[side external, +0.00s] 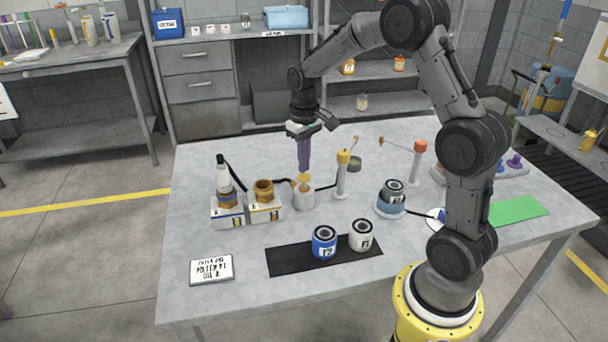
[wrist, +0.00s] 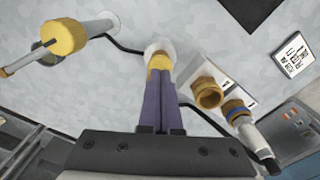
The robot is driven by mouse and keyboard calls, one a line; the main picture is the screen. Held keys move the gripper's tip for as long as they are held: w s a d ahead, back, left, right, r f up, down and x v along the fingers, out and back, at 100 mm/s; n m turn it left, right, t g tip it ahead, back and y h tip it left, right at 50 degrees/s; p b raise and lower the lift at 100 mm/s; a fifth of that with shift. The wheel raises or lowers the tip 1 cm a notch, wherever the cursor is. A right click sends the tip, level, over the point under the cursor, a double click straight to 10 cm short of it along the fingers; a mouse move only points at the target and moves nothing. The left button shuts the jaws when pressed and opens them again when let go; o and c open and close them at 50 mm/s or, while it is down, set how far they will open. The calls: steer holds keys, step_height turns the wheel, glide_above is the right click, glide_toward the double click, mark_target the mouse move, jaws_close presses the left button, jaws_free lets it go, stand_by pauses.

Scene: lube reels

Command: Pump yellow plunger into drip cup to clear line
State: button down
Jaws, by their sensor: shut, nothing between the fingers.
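The yellow plunger (side external: 344,157) caps a slim white pump body and stands upright, with a thin spout rising behind it. It also shows at the upper left in the wrist view (wrist: 64,38). A small dark green cup (side external: 355,164), perhaps the drip cup, stands just behind it. My gripper (side external: 304,169) is left of the plunger, pointing down, its purple fingers shut and empty. The fingertips (wrist: 160,72) are right above a golden-yellow piece (side external: 304,182) on a short white cylinder (side external: 303,199). I cannot tell whether they touch it.
Two white blocks with brass fittings (side external: 264,191) stand left of the cylinder. Blue and white canisters (side external: 325,241) stand on a black mat (side external: 291,262) in front. An orange-capped pump (side external: 420,146) is at right. Dark hoses run between parts.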

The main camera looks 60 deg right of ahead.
steer(key=shift+f, duration=0.6)
steer(key=shift+f, duration=0.65)
steer(key=shift+r, duration=3.8)
